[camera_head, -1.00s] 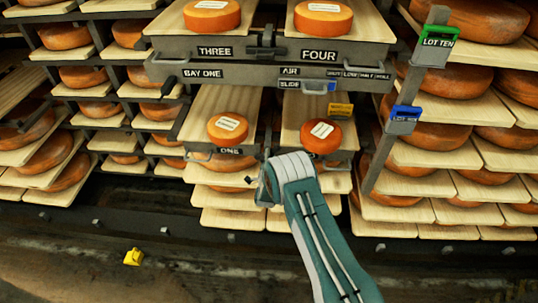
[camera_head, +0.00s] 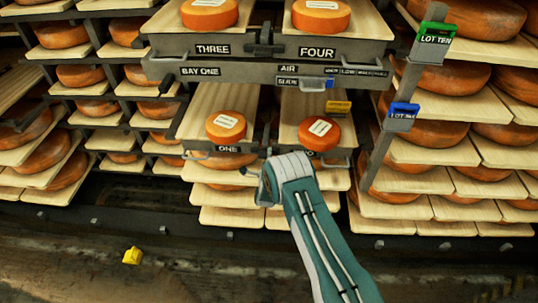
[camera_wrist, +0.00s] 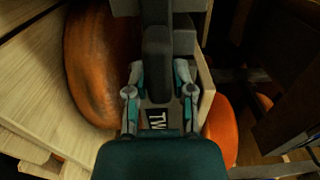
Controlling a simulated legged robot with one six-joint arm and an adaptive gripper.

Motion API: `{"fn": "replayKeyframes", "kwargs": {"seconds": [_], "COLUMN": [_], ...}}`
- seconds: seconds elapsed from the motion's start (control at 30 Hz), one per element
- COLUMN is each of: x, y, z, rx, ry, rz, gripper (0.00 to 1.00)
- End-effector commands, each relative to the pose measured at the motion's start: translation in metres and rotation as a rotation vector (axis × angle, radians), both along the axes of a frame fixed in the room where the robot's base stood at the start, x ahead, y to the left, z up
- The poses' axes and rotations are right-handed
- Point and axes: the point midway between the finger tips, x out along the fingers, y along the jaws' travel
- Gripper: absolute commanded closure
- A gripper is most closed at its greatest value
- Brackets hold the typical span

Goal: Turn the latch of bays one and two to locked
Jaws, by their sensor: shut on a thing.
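In the wrist view my gripper (camera_wrist: 158,82) has its two fingers on either side of a dark upright latch handle (camera_wrist: 157,50), shut on it. A label reading "TW" (camera_wrist: 157,119) shows just below, on the bay front. In the head view my arm's end covers the middle of the lower bay front, between the "ONE" label (camera_head: 229,149) and the mostly covered label of bay two. The latch's angle cannot be told there. An orange cheese wheel (camera_head: 226,126) sits on the left board and another (camera_head: 319,133) on the right board.
Above are bays three and four with their own latch (camera_head: 265,40) and a labelled rail (camera_head: 230,71). A grey post with a green "LOT TEN" tag (camera_head: 435,38) and a blue tag (camera_head: 403,113) stands right. A yellow block (camera_head: 132,256) lies on the floor.

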Motion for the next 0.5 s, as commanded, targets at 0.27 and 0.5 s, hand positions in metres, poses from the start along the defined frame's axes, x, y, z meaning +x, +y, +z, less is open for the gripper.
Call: {"fn": "replayKeyframes", "kwargs": {"seconds": [0.27, 0.5], "x": [-0.0015, -0.0018], "y": [-0.0033, -0.0039], "z": [-0.0055, -0.0062], "rx": [0.010, 0.010], "ry": [0.013, 0.014], "rz": [-0.005, -0.006], "gripper": [1.00, 0.46]}}
